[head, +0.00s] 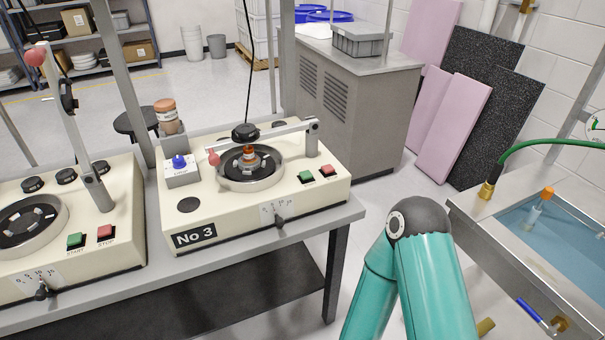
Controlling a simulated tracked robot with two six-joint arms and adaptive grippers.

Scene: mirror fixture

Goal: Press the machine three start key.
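Machine three (250,205) is a cream box labelled "No 3" on the grey bench. Its green start key (306,176) is on the sloping front right of the top, just left of the red stop key (326,170). The start key is in plain sight with nothing over it. A round metal bowl with a dark plate (250,170) sits mid-top, under a grey lever arm with a red knob. Neither of my grippers is in view. A teal arm link of mine rises at the bottom, right of the bench.
A similar machine (65,225) with its lever raised stands to the left, with its own green and red keys. A blue-button box (181,172) sits on machine three's left. A water basin (550,240) is at right. A grey cabinet (350,110) stands behind.

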